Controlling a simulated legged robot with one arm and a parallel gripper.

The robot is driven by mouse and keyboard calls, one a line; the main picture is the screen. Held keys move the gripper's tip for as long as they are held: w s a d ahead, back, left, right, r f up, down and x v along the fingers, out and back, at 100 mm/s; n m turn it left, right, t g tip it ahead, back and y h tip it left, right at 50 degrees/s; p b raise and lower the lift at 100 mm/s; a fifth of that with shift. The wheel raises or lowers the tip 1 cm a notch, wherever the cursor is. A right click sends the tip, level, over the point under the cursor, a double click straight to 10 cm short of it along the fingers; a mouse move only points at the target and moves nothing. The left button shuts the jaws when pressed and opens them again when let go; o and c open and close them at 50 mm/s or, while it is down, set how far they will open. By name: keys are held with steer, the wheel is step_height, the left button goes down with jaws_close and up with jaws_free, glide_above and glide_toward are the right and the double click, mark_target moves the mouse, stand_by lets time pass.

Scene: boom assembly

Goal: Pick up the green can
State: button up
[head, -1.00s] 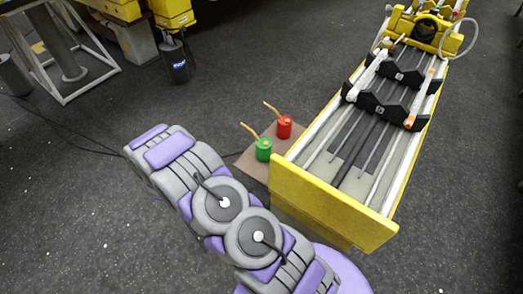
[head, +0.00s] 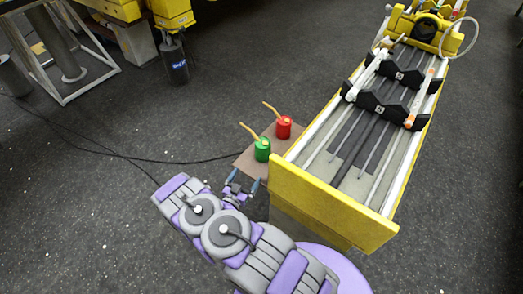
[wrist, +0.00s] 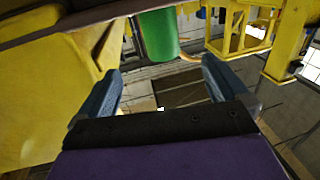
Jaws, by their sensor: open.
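The green can (head: 262,150), with a yellow-orange spout pointing up and left, stands on a small brown board (head: 246,163) beside the yellow-ended machine. In the wrist view the green can (wrist: 158,35) shows at the top, between and beyond the fingertips. My gripper (head: 243,182) is just in front of the board's near edge, short of the can and apart from it. In the wrist view my gripper (wrist: 160,85) has its two blue fingers spread with nothing between them. The can's far side is hidden.
A red can (head: 283,127) with a similar spout stands close behind the green one. The yellow end plate (head: 330,205) of the long machine borders the board on the right. A black cable (head: 170,161) lies on the floor at left. Open floor lies left of the board.

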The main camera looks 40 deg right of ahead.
mark_target(259, 155)
steer(key=b+x, duration=0.2)
steer(key=x, duration=1.3)
steer(key=shift+w+f+b, duration=0.15)
steer(key=shift+b, duration=0.15)
steer(key=shift+a, duration=0.1)
steer(key=shift+c, duration=0.2)
steer(key=c, duration=1.1)
